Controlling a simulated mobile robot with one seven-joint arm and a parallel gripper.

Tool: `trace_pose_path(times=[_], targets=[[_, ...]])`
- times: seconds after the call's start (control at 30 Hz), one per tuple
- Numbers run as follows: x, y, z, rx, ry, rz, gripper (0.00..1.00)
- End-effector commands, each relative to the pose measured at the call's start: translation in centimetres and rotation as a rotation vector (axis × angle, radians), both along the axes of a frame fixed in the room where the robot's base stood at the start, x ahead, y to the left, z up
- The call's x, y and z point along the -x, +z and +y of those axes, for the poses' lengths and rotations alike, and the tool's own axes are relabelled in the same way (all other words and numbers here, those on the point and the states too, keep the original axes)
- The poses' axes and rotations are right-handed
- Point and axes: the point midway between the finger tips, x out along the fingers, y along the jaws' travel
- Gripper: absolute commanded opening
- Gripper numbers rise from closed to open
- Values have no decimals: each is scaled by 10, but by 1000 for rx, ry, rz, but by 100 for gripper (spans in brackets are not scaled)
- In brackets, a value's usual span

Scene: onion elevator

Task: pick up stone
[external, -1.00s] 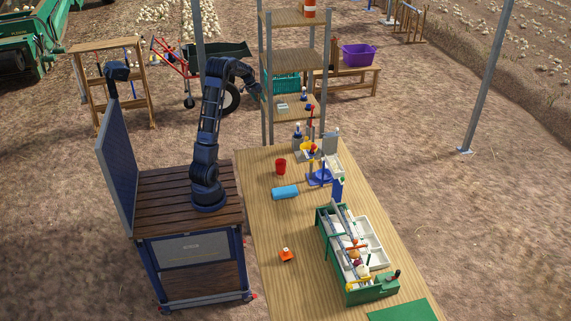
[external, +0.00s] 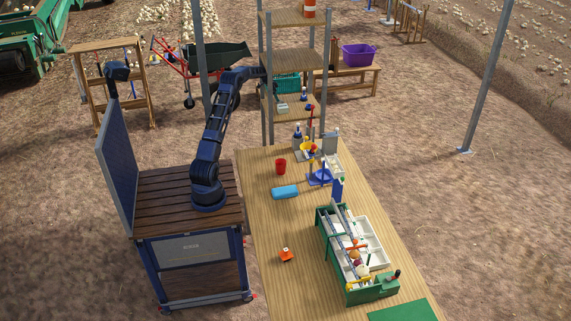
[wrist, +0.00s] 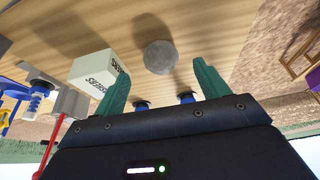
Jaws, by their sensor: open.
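The stone (wrist: 160,57) is a round grey lump in the wrist view, on a pale wooden surface. It shows between and beyond the tips of my gripper (wrist: 160,75), whose two green fingers are apart with nothing between them. I cannot tell how far the stone is from the fingers. In the external view my arm reaches the left side of the shelf rack, where my gripper is mostly hidden near the post. I cannot make out the stone in the external view.
A white seeds box (wrist: 92,75) stands close beside the left finger. Blue-based items show below the stone. The shelf rack's metal post (external: 268,120) is by my arm, and a teal crate (external: 287,83) sits on the rack. A purple tub (external: 358,54) is further right.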

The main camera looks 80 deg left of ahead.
Motion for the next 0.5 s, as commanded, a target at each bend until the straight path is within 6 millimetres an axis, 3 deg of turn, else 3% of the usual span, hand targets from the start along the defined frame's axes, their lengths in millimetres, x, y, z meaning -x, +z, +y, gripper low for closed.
trace_pose_path(times=[0.17, 0.5], targets=[[-4, -6, 1, -4, -7, -1, 74], [-17, -40, 0, -2, -5, -1, 74]])
